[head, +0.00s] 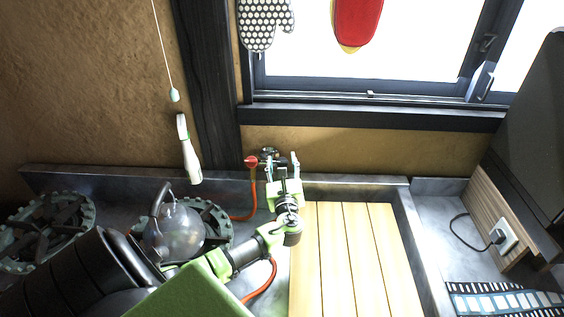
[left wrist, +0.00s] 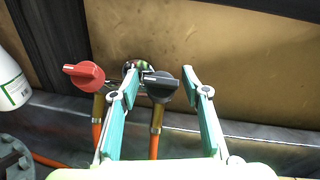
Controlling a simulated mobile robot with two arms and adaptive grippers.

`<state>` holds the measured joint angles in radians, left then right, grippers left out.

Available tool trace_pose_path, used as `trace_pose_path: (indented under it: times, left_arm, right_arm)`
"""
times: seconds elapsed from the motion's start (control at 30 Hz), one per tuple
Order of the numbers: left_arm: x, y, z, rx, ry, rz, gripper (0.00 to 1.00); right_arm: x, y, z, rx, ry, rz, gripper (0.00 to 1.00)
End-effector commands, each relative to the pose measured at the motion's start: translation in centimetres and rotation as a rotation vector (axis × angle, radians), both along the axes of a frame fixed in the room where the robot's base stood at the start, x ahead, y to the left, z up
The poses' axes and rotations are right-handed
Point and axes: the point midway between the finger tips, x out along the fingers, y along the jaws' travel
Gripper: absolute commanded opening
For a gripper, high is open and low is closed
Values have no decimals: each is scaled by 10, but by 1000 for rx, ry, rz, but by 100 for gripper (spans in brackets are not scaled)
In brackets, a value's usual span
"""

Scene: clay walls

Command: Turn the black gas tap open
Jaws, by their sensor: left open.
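The black gas tap (left wrist: 160,84) shows in the left wrist view, on a brass pipe with an orange hose below it. My left gripper (left wrist: 160,74) is open, with one teal finger on each side of the black tap. The left finger is close to the end of the handle bar; I cannot tell if they touch. A clear gap shows on the right. In the head view my left gripper (head: 281,160) is at the back wall and the black tap is hard to make out there. My right gripper is not in view.
A red tap (left wrist: 84,74) sits just left of the black one. Orange hoses (head: 243,213) run below. A glass kettle (head: 174,232) stands on a burner at left. A white bottle (head: 189,155) is by the wall. A slatted wooden board (head: 345,255) lies right of my arm.

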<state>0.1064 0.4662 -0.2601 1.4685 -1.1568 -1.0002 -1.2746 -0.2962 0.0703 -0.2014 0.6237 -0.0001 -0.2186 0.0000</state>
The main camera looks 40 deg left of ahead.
Motion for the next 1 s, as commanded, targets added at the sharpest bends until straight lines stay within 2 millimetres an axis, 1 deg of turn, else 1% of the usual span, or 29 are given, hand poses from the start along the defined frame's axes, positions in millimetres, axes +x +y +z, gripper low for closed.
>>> trace_pose_path:
  times: [0.17,0.2,0.27,0.3,0.67,0.87,1.0]
  left_arm:
    - [0,0,0,0,0,0,42]
    - [0,0,0,0,0,0,32]
    - [0,0,0,0,0,0,16]
    - [0,0,0,0,0,0,6]
    - [-1,0,-2,-15,-10,23,6]
    - [0,-1,-3,-61,-49,96,6]
    - [0,-1,-3,-116,-95,179,6]
  right_arm:
    - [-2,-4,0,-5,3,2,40]
    - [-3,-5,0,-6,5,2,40]
    - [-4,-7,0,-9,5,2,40]
    - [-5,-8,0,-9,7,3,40]
    - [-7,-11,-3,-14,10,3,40]
    - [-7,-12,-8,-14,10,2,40]
    - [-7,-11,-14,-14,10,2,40]
